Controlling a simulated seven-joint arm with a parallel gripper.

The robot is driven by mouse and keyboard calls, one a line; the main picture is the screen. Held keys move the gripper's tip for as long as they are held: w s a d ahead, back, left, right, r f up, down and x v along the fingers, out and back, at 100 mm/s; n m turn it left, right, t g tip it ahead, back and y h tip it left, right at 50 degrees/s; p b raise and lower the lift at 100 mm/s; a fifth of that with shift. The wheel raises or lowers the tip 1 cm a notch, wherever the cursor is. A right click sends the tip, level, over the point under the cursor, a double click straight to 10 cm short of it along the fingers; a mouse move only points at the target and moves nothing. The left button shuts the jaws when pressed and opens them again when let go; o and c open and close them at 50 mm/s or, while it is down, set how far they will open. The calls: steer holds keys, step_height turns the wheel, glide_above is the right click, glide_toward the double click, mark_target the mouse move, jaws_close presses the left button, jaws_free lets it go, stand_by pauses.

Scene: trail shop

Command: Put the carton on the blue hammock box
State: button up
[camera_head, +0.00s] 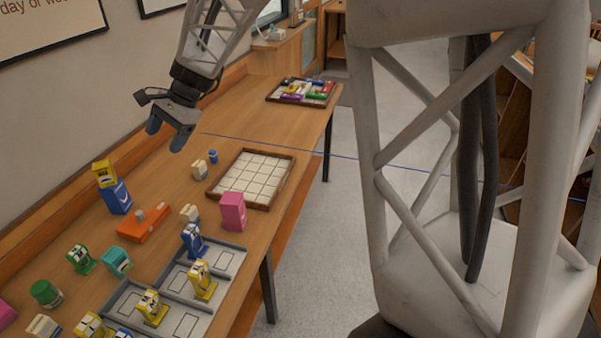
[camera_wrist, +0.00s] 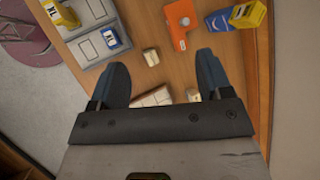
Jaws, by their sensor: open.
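The blue hammock box (camera_head: 118,199) stands near the wall on the left part of the table. The yellow carton (camera_head: 104,173) sits on top of it, roughly upright. In the wrist view the blue box (camera_wrist: 217,21) and the yellow carton (camera_wrist: 246,14) show at the top right, the carton overlapping the box. My gripper (camera_head: 167,134) is open and empty, above the table to the right of and higher than the stack, apart from it. Its two blue fingers also show spread in the wrist view (camera_wrist: 163,75), with nothing held between them.
An orange box (camera_head: 143,223) lies beside the stack. A pink box (camera_head: 232,211), a tray with white squares (camera_head: 210,192) and small cream and blue pieces stand to the right. Grey compartments (camera_head: 236,248) hold yellow and blue items. A far tray (camera_head: 268,99) holds colored items.

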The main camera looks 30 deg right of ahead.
steer(key=s+d+n+t+h, duration=0.1)
steer(key=s+d, duration=0.4)
steer(key=s, duration=0.7)
steer(key=s+d+n+h, duration=0.4)
steer(key=s+d+n, duration=0.1)
steer(key=s, duration=0.7)
steer(key=s+d+n+t+h, duration=0.1)
steer(key=s+d+n, duration=0.3)
steer(key=s, duration=0.8)
steer(key=shift+s+d+f+t+h, duration=0.3)
steer(key=shift+s+d+f+h, duration=0.1)
steer(key=shift+h, duration=0.3)
